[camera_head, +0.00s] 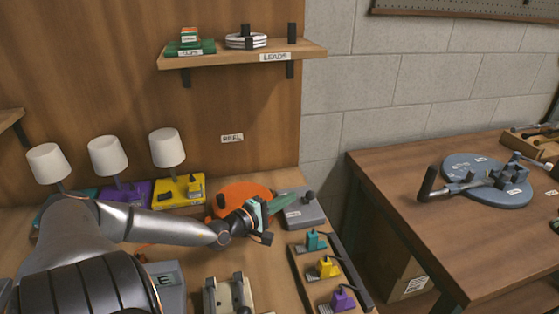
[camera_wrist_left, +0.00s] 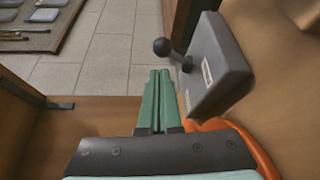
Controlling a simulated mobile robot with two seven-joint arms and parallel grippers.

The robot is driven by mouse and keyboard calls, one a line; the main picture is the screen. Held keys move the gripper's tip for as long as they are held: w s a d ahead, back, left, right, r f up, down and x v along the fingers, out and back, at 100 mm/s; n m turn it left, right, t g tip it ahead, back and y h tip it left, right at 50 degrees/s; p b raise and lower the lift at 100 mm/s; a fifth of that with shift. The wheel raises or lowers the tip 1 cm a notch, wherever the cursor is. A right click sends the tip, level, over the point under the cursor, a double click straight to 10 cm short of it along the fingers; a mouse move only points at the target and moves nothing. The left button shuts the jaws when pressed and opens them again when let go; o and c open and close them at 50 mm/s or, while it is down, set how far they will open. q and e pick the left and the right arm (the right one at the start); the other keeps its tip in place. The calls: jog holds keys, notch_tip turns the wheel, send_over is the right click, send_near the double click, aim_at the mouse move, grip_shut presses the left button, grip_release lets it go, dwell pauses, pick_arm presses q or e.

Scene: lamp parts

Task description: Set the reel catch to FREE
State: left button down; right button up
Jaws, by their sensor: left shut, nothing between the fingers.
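The orange reel (camera_head: 232,190) lies on the bench below the wall label REEL, partly hidden behind my left gripper. It shows as an orange edge in the left wrist view (camera_wrist_left: 250,142). A grey catch box (camera_head: 305,215) sits at its right, with a dark ball-ended lever (camera_head: 309,197). In the left wrist view the box (camera_wrist_left: 222,62) has a pale label, too small to read, and the ball knob (camera_wrist_left: 162,46) stands out to its left. My left gripper (camera_head: 284,202) is shut and empty, its green fingers (camera_wrist_left: 158,78) beside the box, apart from the knob. My right gripper is out of view.
Teal, yellow and purple switch-like parts (camera_head: 327,267) sit in a tray at the bench's right edge. Lamps with white shades (camera_head: 167,147) stand at the back left. A shelf (camera_head: 240,56) hangs above. A gap separates a second table (camera_head: 420,240) at right.

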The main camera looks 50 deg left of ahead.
pick_arm(q)
jog(key=shift+s+r+p, duration=0.15)
jog(key=shift+s+p, duration=0.2)
jog(key=shift+s, duration=1.1)
